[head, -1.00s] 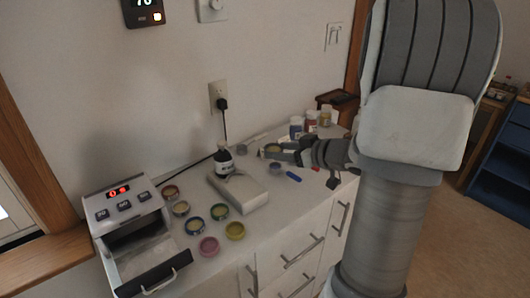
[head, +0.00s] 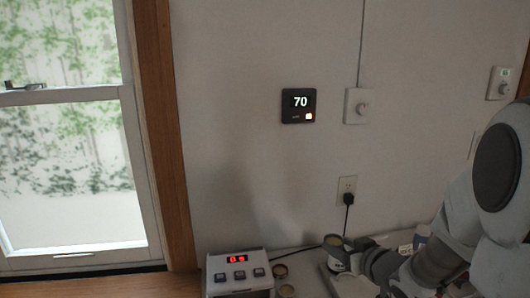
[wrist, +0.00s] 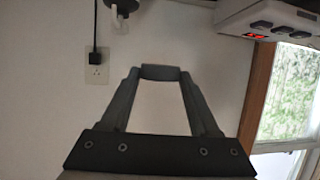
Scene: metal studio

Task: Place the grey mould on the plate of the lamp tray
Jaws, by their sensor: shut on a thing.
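My gripper (head: 352,248) is shut on the grey mould (head: 333,241), a small round cup with a tan top, held in the air above the counter. In the wrist view the mould's grey edge (wrist: 160,72) spans my two fingertips. The lamp tray's white housing (head: 238,274), with a red display and several buttons, is at the bottom of the head view, left of my gripper. It also shows upside down at the upper right of the wrist view (wrist: 262,18). Its tray and plate are out of frame.
Small round moulds (head: 281,271) stand on the counter between the lamp housing and my gripper. A pale device (head: 350,286) is below my gripper. The wall with a plugged outlet (head: 347,188) is close behind, and a window (head: 75,150) is at left.

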